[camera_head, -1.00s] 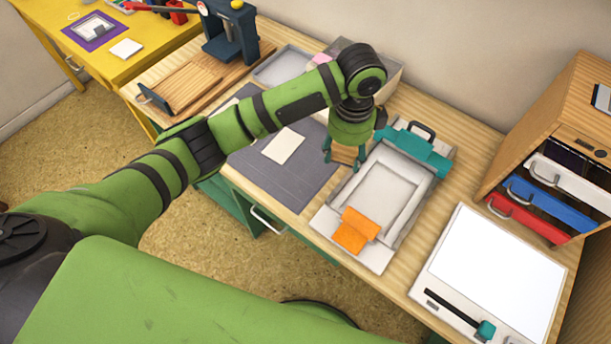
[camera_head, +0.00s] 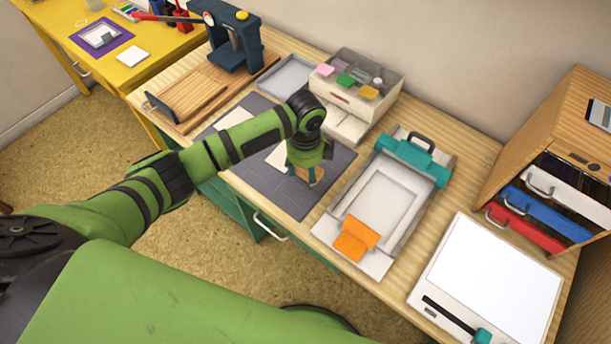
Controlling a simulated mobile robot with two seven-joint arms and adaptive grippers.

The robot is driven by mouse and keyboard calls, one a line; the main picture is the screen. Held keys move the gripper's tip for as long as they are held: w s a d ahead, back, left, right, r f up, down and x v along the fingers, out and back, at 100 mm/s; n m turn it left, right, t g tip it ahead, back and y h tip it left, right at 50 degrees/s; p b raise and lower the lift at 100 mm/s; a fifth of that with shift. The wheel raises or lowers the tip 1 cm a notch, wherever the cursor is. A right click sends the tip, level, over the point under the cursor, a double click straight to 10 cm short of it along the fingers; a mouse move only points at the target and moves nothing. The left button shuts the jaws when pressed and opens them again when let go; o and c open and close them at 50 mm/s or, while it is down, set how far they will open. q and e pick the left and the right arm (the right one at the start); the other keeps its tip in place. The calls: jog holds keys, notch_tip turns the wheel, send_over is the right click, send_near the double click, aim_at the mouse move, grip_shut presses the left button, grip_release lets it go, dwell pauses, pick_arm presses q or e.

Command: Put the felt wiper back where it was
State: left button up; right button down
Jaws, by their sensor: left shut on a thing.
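My left gripper (camera_head: 308,181) is shut on a small tan block (camera_head: 303,173), which I take to be the felt wiper. Its fingers and wrist hide much of it. The gripper is over the right part of the dark grey mat (camera_head: 259,184), left of the grey-and-teal press frame. I cannot tell whether the block touches the mat. A cream sheet on the mat is partly hidden behind my arm. My right gripper is not in view.
The press frame (camera_head: 412,230) holds an orange piece (camera_head: 355,238). A white box (camera_head: 350,92) with coloured pads on top stands behind the mat, with an open drawer. A white board (camera_head: 495,270) and a drawer cabinet (camera_head: 560,140) stand to the right.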

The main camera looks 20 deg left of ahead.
aim_at(306, 180)
pick_arm(q)
jog(key=shift+f, duration=1.95)
jog(key=shift+f, duration=0.2)
jog(key=o, duration=1)
notch_tip(306, 180, up, 12)
jog(key=shift+r, duration=0.25)
